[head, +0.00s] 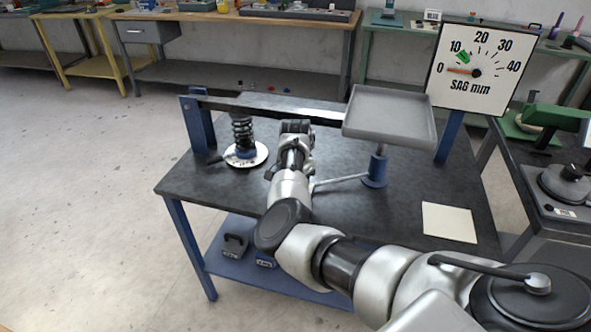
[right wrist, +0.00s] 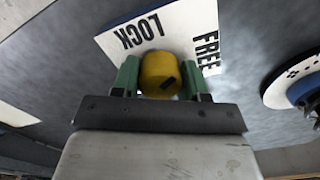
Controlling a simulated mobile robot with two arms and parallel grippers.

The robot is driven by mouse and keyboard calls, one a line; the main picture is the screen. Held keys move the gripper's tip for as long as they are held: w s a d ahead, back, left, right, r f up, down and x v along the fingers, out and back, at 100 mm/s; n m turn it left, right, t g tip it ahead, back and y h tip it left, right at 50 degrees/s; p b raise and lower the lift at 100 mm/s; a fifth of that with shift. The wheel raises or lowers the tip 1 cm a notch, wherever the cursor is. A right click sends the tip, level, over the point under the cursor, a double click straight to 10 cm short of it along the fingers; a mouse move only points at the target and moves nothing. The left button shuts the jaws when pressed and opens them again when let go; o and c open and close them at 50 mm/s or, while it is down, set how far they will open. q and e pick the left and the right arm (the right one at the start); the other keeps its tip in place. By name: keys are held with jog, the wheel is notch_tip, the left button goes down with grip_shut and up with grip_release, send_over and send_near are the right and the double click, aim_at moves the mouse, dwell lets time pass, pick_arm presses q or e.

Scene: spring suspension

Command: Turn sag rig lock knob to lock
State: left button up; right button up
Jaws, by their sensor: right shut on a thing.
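In the head view my right gripper (head: 296,128) is at the rig's bench, under the long beam; the knob is hidden there. My left gripper is not in view.
A coil spring (head: 242,133) stands on a round white dial (head: 246,156) left of my gripper. A grey tray (head: 390,117) on a blue post stands at right. The SAG mm gauge (head: 477,68) reads near 0. A pale card (head: 449,222) lies on the bench (head: 225,190).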

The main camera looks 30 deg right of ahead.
jog(key=n+p, duration=0.3)
jog(key=p, duration=0.1)
jog(key=shift+s+r+n, duration=0.1)
jog(key=shift+r+n, duration=0.15)
jog(key=shift+n, duration=0.15)
jog(key=n+p, duration=0.2)
jog(key=shift+n, duration=0.3)
jog(key=n+p, duration=0.2)
jog(key=n, duration=0.1)
jog(key=shift+f, duration=0.15)
jog(key=shift+n+p, duration=0.4)
jog(key=shift+n, duration=0.8)
jog(key=o, duration=0.9)
jog(key=shift+f, duration=0.1)
notch_tip(320, 180, up, 11)
jog(key=shift+f+p, duration=0.1)
jog(key=shift+p, duration=0.55)
